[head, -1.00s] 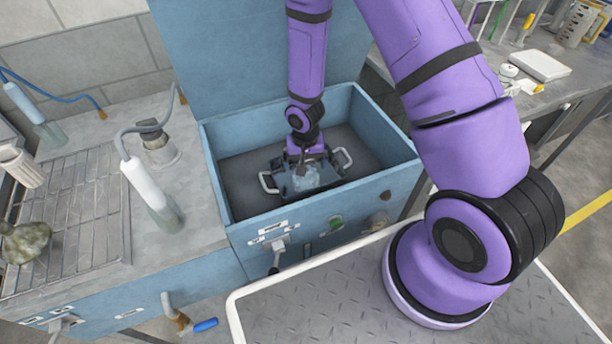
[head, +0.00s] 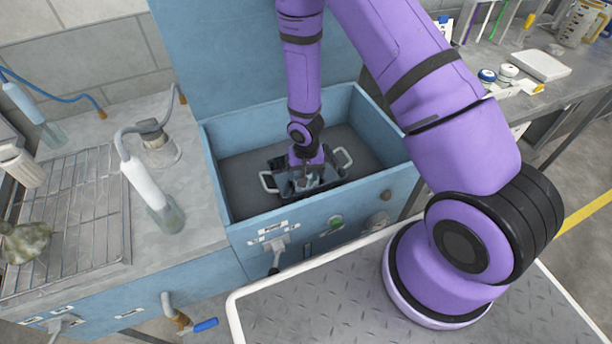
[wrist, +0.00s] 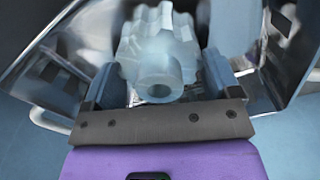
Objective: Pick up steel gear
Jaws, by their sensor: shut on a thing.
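The steel gear (wrist: 158,55) is a pale, blue-grey toothed piece with a round bored hub facing the wrist camera. In the wrist view it sits between the two fingers of my gripper (wrist: 160,82), which is shut on it. In the head view my gripper (head: 306,178) reaches down into a metal basket (head: 277,187) with two side handles. The gear is small there and partly hidden by the gripper. The basket's shiny walls (wrist: 50,80) rise on both sides of the gear. I cannot tell whether the gear touches the basket's bottom.
The basket stands inside a blue open-topped tank (head: 372,115) with a raised lid behind it. A bench with a wire rack (head: 75,215) and a bottle with a hose (head: 160,205) is to the left. Another bench (head: 500,120) with small items is at the right.

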